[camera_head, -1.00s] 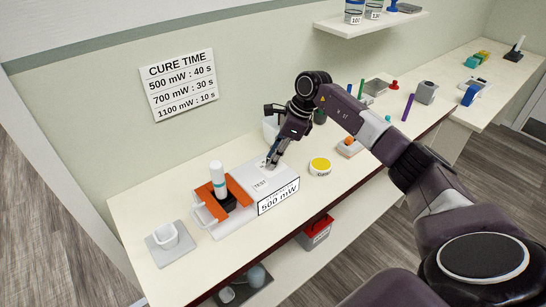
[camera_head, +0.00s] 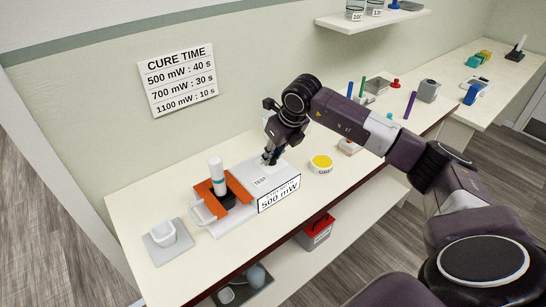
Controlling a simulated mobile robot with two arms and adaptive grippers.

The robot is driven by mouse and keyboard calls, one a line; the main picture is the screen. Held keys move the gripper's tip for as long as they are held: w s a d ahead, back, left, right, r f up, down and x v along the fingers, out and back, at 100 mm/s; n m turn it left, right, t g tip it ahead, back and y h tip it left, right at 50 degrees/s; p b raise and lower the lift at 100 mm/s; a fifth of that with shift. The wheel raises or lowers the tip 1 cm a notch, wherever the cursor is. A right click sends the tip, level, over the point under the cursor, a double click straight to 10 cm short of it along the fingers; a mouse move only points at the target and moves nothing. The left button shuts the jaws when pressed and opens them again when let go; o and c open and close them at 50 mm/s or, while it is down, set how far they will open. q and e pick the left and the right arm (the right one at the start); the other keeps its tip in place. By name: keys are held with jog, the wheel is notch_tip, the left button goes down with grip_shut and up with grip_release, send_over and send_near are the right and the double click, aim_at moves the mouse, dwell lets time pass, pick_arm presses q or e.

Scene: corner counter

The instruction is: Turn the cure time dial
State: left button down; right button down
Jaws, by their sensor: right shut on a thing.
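The curing device is a white box (camera_head: 266,180) on the counter, with "500 mW" on its front label (camera_head: 279,194) and "TEST" on its top. My right gripper (camera_head: 270,160) points down at the back part of the box's top. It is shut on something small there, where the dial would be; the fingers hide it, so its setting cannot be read. A wall sign (camera_head: 178,81) reads CURE TIME, with 500 mW : 40 s, 700 mW : 30 s and 1100 mW : 10 s. My left gripper does not show.
Left of the box are an orange holder with a white cylinder (camera_head: 216,171) and a white cup on a grey plate (camera_head: 163,235). A yellow-topped round button (camera_head: 321,163) stands close on the right. A red-topped bin (camera_head: 317,232) is on the shelf below.

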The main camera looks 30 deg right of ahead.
jog(key=m+b, duration=0.1)
jog(key=m, duration=0.1)
jog(key=m+h+b, duration=0.1)
jog(key=m, duration=0.1)
jog(key=shift+w+a+h, duration=0.1)
jog(key=shift+a+h, duration=0.05)
jog(key=shift+h, duration=0.15)
jog(key=shift+r+m+h+b, duration=0.1)
jog(key=shift+m+h+b, duration=0.2)
jog(key=shift+m, duration=1)
jog(key=c, duration=1.7)
grip_release()
jog(key=v, duration=1.2)
jog(key=shift+w+a, duration=0.1)
jog(key=shift+a, duration=0.05)
